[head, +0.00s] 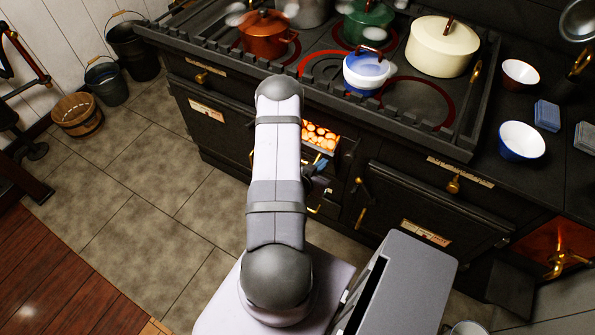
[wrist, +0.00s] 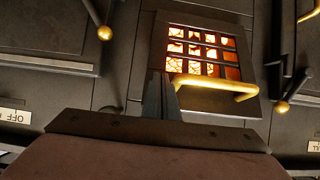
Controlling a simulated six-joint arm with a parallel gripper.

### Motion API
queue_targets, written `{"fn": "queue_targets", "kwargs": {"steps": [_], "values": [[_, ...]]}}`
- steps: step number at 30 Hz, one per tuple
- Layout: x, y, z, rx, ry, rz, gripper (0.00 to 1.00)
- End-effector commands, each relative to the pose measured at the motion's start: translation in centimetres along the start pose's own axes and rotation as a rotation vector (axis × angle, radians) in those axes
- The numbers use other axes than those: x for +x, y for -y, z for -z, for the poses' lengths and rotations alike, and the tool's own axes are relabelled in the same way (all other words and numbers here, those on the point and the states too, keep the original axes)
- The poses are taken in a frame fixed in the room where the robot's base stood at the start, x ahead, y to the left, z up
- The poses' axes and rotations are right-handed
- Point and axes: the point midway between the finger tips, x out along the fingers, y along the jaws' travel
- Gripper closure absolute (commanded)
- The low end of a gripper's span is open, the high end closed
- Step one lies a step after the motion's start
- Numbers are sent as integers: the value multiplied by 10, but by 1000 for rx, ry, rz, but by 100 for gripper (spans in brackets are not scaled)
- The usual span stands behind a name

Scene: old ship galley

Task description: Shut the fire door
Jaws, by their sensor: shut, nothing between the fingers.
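The fire door (wrist: 247,62) is a small dark panel with a barred window, glowing orange, and a brass bar handle (wrist: 215,88) across it in the wrist view. In the head view, the glowing firebox opening (head: 320,137) shows in the stove front, just right of my arm. The door seems to stand partly open, but its exact angle is unclear. My gripper (head: 318,166) is shut and empty in front of the stove, just below the glow. In the wrist view its fingertips (wrist: 160,85) are at the handle's left end; contact cannot be told.
The black stove has other doors, with a brass-knobbed lever (wrist: 104,32) and another (wrist: 283,105) either side of the fire door. Pots, including a cream pot (head: 441,47), stand on top. A grey box (head: 415,275) stands in front at right.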

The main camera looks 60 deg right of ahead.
Motion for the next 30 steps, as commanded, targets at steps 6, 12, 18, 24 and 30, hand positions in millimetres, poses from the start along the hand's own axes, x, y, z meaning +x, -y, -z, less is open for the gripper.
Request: {"fn": "queue_targets", "kwargs": {"steps": [6,12,18,24,30], "values": [[1,1,3,2,-7,1,100],[6,1,8,3,-7,1,100],[14,0,17,3,-7,-1,100],[23,0,26,3,-7,0,100],[29,0,32,2,-5,-1,100]]}}
